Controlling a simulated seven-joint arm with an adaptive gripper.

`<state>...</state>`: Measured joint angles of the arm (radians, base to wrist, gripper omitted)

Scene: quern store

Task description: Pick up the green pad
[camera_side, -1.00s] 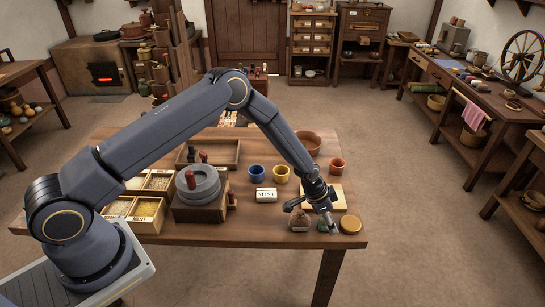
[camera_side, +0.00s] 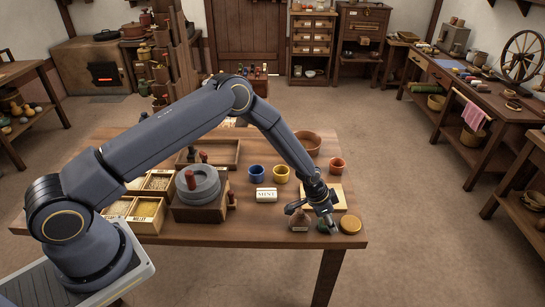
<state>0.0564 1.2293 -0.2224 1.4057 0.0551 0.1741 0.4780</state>
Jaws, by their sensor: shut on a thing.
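The green pad (camera_side: 322,228) is a small dark green thing near the front right of the wooden table. It sits between a brown sack-like thing (camera_side: 299,220) and a round tan pad (camera_side: 350,225). My gripper (camera_side: 324,222) points down at the green pad and is shut on it. The fingers hide part of the pad. I cannot tell whether the pad is clear of the table top.
A pale board (camera_side: 336,192) lies just behind my gripper. A white MINT block (camera_side: 266,195), a blue cup (camera_side: 257,173), a yellow cup (camera_side: 281,174) and a red-brown cup (camera_side: 337,165) stand further back. The quern (camera_side: 199,186) and grain boxes are to the left.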

